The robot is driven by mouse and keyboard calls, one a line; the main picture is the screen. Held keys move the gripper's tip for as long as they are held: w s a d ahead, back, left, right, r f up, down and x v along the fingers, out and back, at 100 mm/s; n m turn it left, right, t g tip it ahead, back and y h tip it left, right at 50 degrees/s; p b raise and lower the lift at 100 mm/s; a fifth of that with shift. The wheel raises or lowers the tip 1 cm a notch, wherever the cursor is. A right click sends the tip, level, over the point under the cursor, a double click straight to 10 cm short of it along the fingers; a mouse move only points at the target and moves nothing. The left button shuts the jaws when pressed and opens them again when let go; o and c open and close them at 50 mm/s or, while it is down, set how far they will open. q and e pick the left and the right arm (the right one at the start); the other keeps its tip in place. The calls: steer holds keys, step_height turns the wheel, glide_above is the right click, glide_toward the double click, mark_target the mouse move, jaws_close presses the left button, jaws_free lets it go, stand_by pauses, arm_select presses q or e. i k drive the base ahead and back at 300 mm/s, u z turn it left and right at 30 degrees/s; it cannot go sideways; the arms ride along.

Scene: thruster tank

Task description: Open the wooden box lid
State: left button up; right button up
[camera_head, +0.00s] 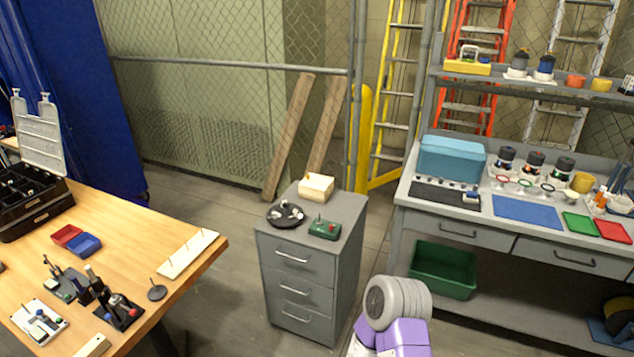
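A small pale wooden box (316,189) sits at the back of the top of a grey drawer cabinet (335,215). A lid seems to lie flat on it, with a small knob-like part near its left edge. The box is too small in view to make out the seam or hinge. A purple and grey part at the bottom, right of the cabinet, looks like a link of my own arm. Neither of my grippers shows.
A dark round tray (285,215) and a green device (324,229) share the cabinet top, in front of the box. A wooden table (130,225) stands left, a grey workbench (400,190) right. A green bin (443,269) is on the bench's lower shelf. Floor shows between cabinet and table.

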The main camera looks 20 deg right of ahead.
mark_target(316, 181)
steer(key=z, duration=2)
steer(key=i, duration=2.25)
steer(key=u, duration=1.1)
